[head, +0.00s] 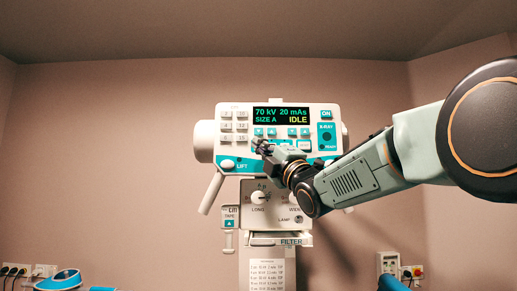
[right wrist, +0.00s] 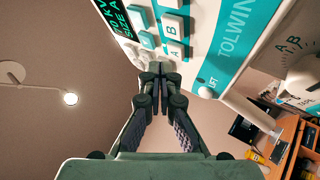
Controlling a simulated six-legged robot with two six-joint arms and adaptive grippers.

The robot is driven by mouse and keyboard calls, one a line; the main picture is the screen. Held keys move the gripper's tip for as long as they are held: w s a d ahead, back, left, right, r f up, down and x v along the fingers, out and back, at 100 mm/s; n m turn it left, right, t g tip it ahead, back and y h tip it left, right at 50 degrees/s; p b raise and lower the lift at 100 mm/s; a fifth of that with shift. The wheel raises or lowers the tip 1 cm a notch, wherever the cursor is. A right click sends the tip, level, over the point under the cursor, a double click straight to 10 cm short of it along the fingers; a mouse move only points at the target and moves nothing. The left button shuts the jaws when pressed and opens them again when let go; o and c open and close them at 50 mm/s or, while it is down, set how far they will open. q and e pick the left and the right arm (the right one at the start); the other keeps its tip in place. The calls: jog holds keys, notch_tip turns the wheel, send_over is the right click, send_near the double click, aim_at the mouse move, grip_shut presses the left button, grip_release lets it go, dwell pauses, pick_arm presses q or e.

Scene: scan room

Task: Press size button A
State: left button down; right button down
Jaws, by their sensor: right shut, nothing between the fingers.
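My right gripper (head: 260,147) is shut and empty in front of the panel, below the display. The display (head: 281,115) reads 70 kV, 20 mAs, SIZE A, IDLE. My left gripper is out of view.
Teal arrow buttons (head: 292,132) sit under the display, and a keypad (head: 234,126) is at its left. The ON button (head: 327,114) and X-RAY panel (head: 326,133) are at the right. A handle (head: 212,191) hangs below left. Collimator knobs (head: 258,197) are below.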

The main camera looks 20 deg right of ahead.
jog(key=shift+s+a+b, duration=0.25)
jog(key=shift+s+b, duration=0.55)
jog(key=shift+s+a+b, duration=0.2)
jog(key=shift+s+b, duration=0.6)
jog(key=shift+s+a+b, duration=0.25)
jog(key=shift+s+b, duration=0.55)
jog(key=shift+w, duration=0.1)
jog(key=shift+f, duration=0.1)
jog(key=shift+d, duration=0.1)
